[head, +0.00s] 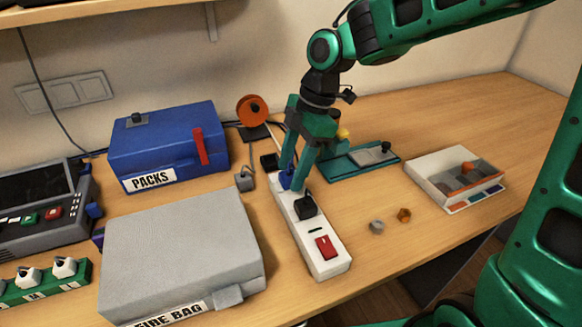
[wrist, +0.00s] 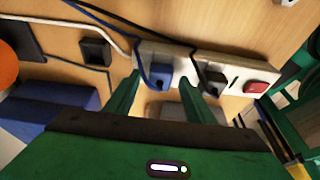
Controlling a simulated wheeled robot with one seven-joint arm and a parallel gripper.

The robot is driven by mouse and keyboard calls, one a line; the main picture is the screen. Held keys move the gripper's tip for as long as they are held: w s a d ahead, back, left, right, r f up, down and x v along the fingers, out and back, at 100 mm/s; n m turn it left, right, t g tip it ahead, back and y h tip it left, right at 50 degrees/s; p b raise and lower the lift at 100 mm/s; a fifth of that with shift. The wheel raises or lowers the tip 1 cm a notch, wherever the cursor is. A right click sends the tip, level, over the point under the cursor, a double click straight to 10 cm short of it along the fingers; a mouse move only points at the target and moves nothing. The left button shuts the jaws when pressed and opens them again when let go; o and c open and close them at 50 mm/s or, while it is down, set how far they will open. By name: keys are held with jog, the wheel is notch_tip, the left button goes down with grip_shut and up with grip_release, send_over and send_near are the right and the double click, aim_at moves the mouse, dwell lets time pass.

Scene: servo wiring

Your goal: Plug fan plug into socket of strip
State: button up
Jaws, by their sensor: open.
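The white power strip (head: 312,240) lies on the table with a red switch at its near end; it also shows in the wrist view (wrist: 238,75). A blue plug (wrist: 160,78) with a blue cord is on the strip near its far end; how deep it sits I cannot tell. My gripper (head: 292,183) is open, pointing down, with its fingers on either side of the blue plug. A black plug (head: 305,206) sits on the strip beside it. A grey plug (head: 244,181) on a cord lies left of the strip, in front of an orange fan-like disc (head: 252,110). Which plug is the fan's is unclear.
A dark block (head: 268,161) stands at the strip's far end. The blue PACKS box (head: 170,145) and grey fire bag (head: 180,245) are left. A teal tray (head: 350,160) and white bin (head: 440,165) stand right. Two small parts lie right of the strip, with clear table around.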

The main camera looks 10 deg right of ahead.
jog(key=v, duration=1)
jog(key=shift+r, duration=0.15)
jog(key=shift+d, duration=0.1)
jog(key=s+d+f+m+t+h, duration=0.15)
jog(key=s+d+m, duration=0.25)
jog(key=d+m, duration=0.5)
jog(key=s+d+f+m, duration=0.3)
jog(key=d+m, duration=0.3)
jog(key=d, duration=0.6)
jog(key=s+d+f+m, duration=0.2)
jog(key=s+d+m, duration=0.3)
jog(key=s+m, duration=0.1)
jog(key=s+d+f+m+h, duration=0.1)
jog(key=s+d+f+m, duration=0.2)
jog(key=s, duration=0.6)
jog(key=d+m, duration=0.2)
jog(key=m, duration=0.1)
jog(key=shift+d+m+g, duration=0.3)
jog(key=shift+g, duration=0.05)
jog(key=shift+w+f+h, duration=0.1)
jog(key=shift+h, duration=0.15)
